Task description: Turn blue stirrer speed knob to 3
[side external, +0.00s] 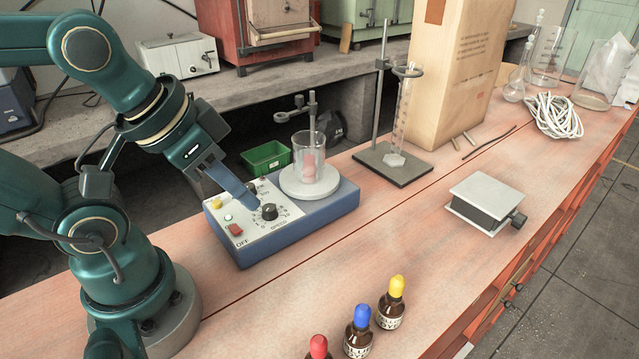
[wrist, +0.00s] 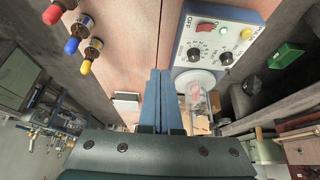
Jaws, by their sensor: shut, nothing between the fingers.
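The blue stirrer (side external: 316,212) stands on the bench with a white control panel facing up; it also shows in the wrist view (wrist: 262,10). Its black speed knob (side external: 269,212) sits on a printed dial, above the word SPEED. In the wrist view the speed knob (wrist: 194,55) is below the red switch; its pointer is too small to read. My gripper (side external: 254,204) is shut and empty, its blue fingers slanting down over the panel close to the speed knob. In the wrist view the fingertips (wrist: 160,72) are left of the knob; I cannot tell whether they touch it.
A second knob (wrist: 226,58) is beside the speed knob. A beaker (side external: 308,165) stands on the stirrer's plate. A retort stand (side external: 395,165) and a grey lab jack (side external: 486,202) are to the right. Dropper bottles, one yellow-capped (side external: 391,305), stand in front. The bench between is clear.

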